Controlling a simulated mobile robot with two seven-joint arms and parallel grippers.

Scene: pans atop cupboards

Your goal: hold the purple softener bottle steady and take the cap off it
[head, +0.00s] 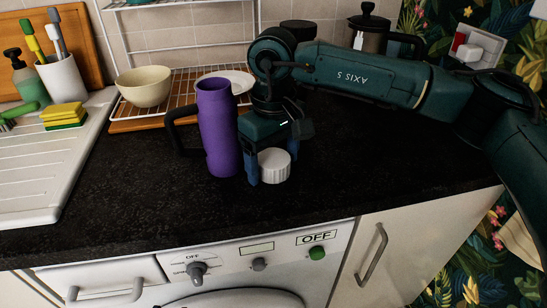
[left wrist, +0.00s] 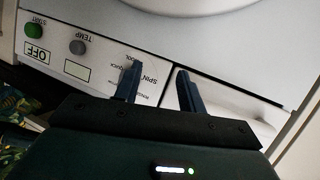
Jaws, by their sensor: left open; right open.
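The purple softener bottle (head: 217,130) stands upright on the dark worktop, its top open with no cap on it and a black handle on its left side. A white ribbed cap (head: 274,165) is to the right of the bottle, low by the worktop. My right gripper (head: 272,163) points down over the cap with its fingers apart, one on either side of it; whether they touch it I cannot tell. My left gripper (left wrist: 156,88) is open and empty in the left wrist view, by the washing machine front. It is not in the head view.
A wire rack (head: 180,88) with a cream bowl (head: 144,86) and a white plate (head: 226,79) stands behind the bottle. A white sink drainer (head: 50,165) is at left, with a yellow sponge (head: 63,113). The washing machine (head: 258,258) is below. The worktop in front is clear.

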